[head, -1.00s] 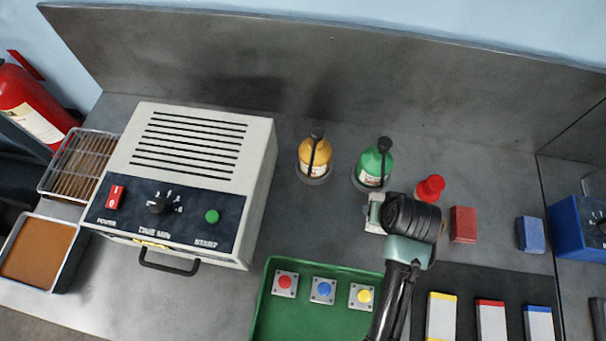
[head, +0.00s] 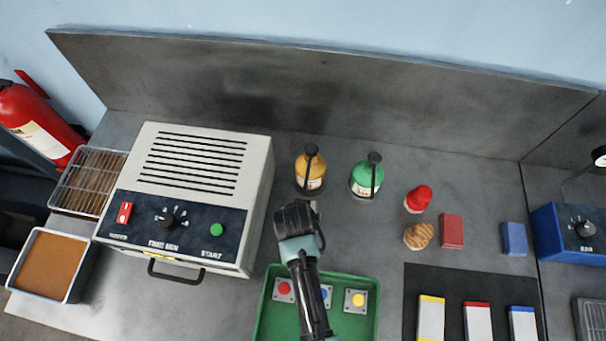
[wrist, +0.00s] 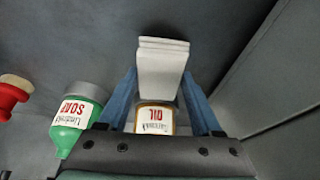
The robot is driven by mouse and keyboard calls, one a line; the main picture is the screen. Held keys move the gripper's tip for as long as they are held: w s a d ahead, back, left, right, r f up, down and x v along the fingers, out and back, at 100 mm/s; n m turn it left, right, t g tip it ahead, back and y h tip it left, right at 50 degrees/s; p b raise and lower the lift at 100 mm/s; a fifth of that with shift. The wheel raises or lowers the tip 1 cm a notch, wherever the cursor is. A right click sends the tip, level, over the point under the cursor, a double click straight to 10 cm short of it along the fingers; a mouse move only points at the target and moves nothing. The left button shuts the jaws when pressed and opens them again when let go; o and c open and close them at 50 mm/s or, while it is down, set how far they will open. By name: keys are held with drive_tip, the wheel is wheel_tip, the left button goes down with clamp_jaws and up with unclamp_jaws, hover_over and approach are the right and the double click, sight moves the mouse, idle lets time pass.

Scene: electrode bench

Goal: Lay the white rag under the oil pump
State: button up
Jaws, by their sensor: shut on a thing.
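The oil pump is a yellow bottle with a black pump top (head: 311,170), upright on the bench near the back panel. Its label reading OIL shows in the wrist view (wrist: 155,117), between the blue fingers. My gripper (wrist: 161,80) is shut on the white rag (wrist: 163,62), a folded, flat-looking white pad. In the head view my gripper (head: 306,208) is just in front of the oil pump, and my wrist hides most of the rag. The rag is apart from the bench as far as I can tell.
A green soap pump (head: 366,177) stands right of the oil pump. A white oven (head: 195,200) is to the left. A green tray (head: 371,300) with colored buttons lies in front. A red-topped bottle (head: 418,199), tan brush-like thing (head: 418,236) and red block (head: 451,231) are further right.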

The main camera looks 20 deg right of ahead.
drive_tip(key=shift+f, duration=0.55)
drive_tip(key=shift+f, duration=0.2)
drive_tip(key=o, duration=1.3)
drive_tip(key=shift+o, duration=0.2)
drive_tip(key=shift+r, duration=0.1)
